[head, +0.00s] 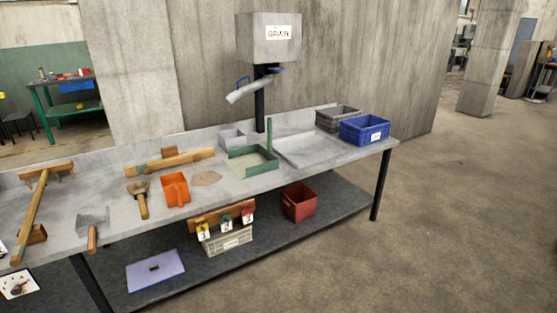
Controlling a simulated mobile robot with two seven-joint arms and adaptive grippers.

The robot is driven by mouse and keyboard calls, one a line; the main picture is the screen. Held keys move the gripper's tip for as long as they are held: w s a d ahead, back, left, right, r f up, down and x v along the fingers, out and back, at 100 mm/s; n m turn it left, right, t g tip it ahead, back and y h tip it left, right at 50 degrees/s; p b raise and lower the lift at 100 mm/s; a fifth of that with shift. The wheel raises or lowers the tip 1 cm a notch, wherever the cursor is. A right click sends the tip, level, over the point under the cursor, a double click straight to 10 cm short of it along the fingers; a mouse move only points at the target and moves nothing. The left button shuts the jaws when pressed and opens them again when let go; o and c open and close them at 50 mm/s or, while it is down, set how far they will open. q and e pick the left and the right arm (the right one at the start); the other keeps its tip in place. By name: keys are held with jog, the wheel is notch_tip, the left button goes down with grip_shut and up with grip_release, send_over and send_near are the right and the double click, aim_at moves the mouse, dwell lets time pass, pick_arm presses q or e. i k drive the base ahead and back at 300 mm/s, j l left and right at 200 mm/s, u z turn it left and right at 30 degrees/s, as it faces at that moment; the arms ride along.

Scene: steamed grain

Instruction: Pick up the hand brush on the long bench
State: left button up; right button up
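The hand brush (138,189) seems to be the small brown tool with a wide dark head and a short wooden handle. It lies on the grey top of the long bench (225,188), left of the middle, with its handle toward the front edge. Nothing covers it. Neither of my grippers shows in the head view.
Right of the brush is an orange scoop (175,189); behind is a wooden bar (172,161). A metal scoop (92,229) lies front left. A green-walled tray (252,160) and blue crate (364,130) stand farther right. Open floor (400,240) lies right of the bench.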

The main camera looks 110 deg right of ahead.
aim_at(140, 195)
jog(key=z, duration=3.35)
jog(key=i+j+z, duration=0.1)
jog(key=i+j, duration=0.4)
jog(key=i, duration=0.15)
jog(key=i+j, duration=0.55)
jog(key=i+l+z, duration=0.05)
